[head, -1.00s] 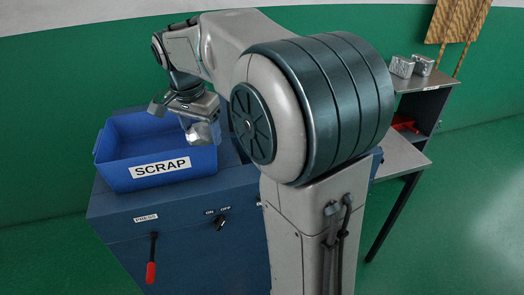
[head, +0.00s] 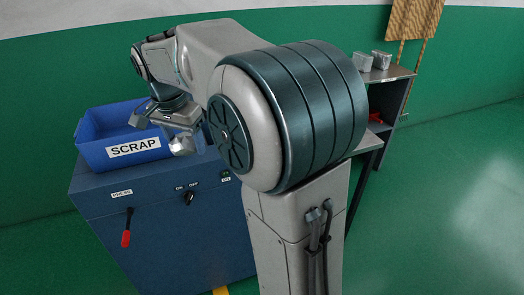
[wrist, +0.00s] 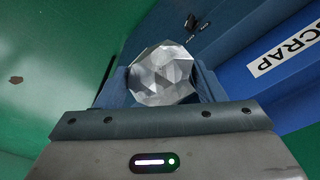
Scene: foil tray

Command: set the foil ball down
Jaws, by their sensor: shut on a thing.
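The foil ball (head: 182,146) is silver and faceted. In the head view it hangs at the right end of the blue SCRAP bin (head: 125,157). My gripper (head: 168,134) is shut on it. In the wrist view the ball (wrist: 163,75) sits between the two fingers (wrist: 163,88), with the bin (wrist: 290,82) to its right and a blue surface behind it. I cannot tell the exact height of the ball above the cabinet.
The bin stands on a blue cabinet (head: 160,225) with a PRESS label, a red-handled lever (head: 127,232) and an ON/OFF switch (head: 189,198). A grey shelf unit (head: 388,75) at right carries two silvery blocks (head: 372,61). Green floor lies open at right.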

